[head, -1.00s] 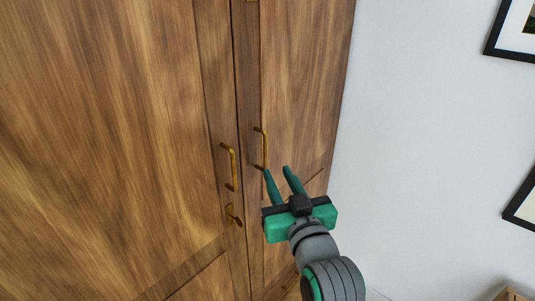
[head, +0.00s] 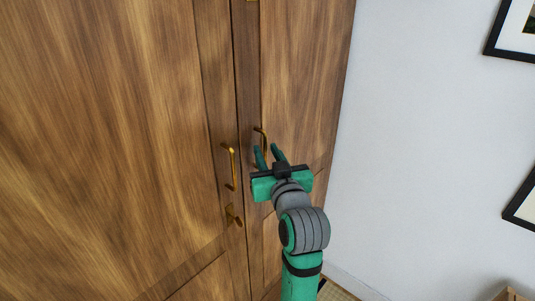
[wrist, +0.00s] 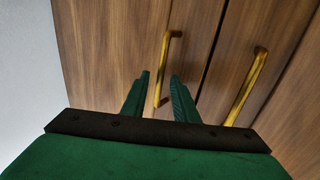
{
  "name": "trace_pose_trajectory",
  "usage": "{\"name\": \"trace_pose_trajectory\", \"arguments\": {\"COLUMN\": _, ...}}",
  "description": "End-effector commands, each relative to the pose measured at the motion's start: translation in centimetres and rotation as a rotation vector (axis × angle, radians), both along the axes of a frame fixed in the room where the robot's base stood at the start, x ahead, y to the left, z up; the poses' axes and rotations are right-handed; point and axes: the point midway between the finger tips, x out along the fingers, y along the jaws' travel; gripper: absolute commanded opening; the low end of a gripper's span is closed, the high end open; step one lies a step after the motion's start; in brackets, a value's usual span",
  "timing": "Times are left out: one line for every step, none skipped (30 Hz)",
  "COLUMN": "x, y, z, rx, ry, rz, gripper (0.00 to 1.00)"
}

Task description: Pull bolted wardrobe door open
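The wooden wardrobe has a left door (head: 110,130) and a right door (head: 305,80), both appearing shut. The left door has a brass bar handle (head: 229,167), with a small brass fitting (head: 234,215) below it, perhaps the bolt. The right door has its own brass handle (head: 263,138), its lower part hidden behind my fingers. My gripper (head: 266,150) is open in front of that handle. In the wrist view, the right door's handle (wrist: 168,62) shows in the gap between my fingertips (wrist: 160,76); contact cannot be told. The left door's handle (wrist: 246,88) is further right there.
A white wall (head: 430,130) stands right of the wardrobe, with framed pictures (head: 507,55) on it. A brass piece (head: 251,1) shows at the top edge between the doors. A wooden object (head: 510,294) is at the lower right corner.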

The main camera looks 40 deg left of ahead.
Motion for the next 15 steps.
{"name": "trace_pose_trajectory", "arguments": {"x": -0.01, "y": -0.01, "z": 0.0, "rx": 0.0, "ry": 0.0, "rz": 0.0, "gripper": 0.27}}
{"name": "trace_pose_trajectory", "arguments": {"x": -0.01, "y": -0.01, "z": 0.0, "rx": 0.0, "ry": 0.0, "rz": 0.0, "gripper": 0.27}}
{"name": "trace_pose_trajectory", "arguments": {"x": 0.0, "y": -0.02, "z": 0.0, "rx": 0.0, "ry": 0.0, "rz": 0.0, "gripper": 0.27}}
{"name": "trace_pose_trajectory", "arguments": {"x": 0.0, "y": -0.02, "z": 0.0, "rx": 0.0, "ry": 0.0, "rz": 0.0, "gripper": 0.22}}
{"name": "trace_pose_trajectory", "arguments": {"x": 0.0, "y": -0.02, "z": -0.01, "rx": 0.0, "ry": 0.0, "rz": 0.0, "gripper": 0.15}}
{"name": "trace_pose_trajectory", "arguments": {"x": 0.0, "y": -0.02, "z": 0.0, "rx": 0.0, "ry": 0.0, "rz": 0.0, "gripper": 0.05}}
{"name": "trace_pose_trajectory", "arguments": {"x": 0.0, "y": -0.04, "z": -0.01, "rx": 0.0, "ry": 0.0, "rz": 0.0, "gripper": 0.0}}
{"name": "trace_pose_trajectory", "arguments": {"x": 0.0, "y": -0.04, "z": -0.01, "rx": 0.0, "ry": 0.0, "rz": 0.0, "gripper": 0.0}}
{"name": "trace_pose_trajectory", "arguments": {"x": -0.01, "y": -0.03, "z": -0.01, "rx": 0.0, "ry": 0.0, "rz": 0.0, "gripper": 0.0}}
{"name": "trace_pose_trajectory", "arguments": {"x": 0.0, "y": -0.04, "z": -0.01, "rx": 0.0, "ry": 0.0, "rz": 0.0, "gripper": 0.0}}
{"name": "trace_pose_trajectory", "arguments": {"x": -0.01, "y": -0.03, "z": -0.01, "rx": 0.0, "ry": 0.0, "rz": 0.0, "gripper": 0.0}}
{"name": "trace_pose_trajectory", "arguments": {"x": -0.02, "y": -0.04, "z": -0.01, "rx": 0.0, "ry": 0.0, "rz": 0.0, "gripper": 0.0}}
{"name": "trace_pose_trajectory", "arguments": {"x": -0.02, "y": -0.04, "z": -0.01, "rx": 0.0, "ry": 0.0, "rz": 0.0, "gripper": 0.0}}
{"name": "trace_pose_trajectory", "arguments": {"x": -0.02, "y": -0.04, "z": -0.02, "rx": 0.0, "ry": 0.0, "rz": 0.0, "gripper": 0.0}}
{"name": "trace_pose_trajectory", "arguments": {"x": -0.02, "y": -0.04, "z": -0.02, "rx": 0.0, "ry": 0.0, "rz": 0.0, "gripper": 0.0}}
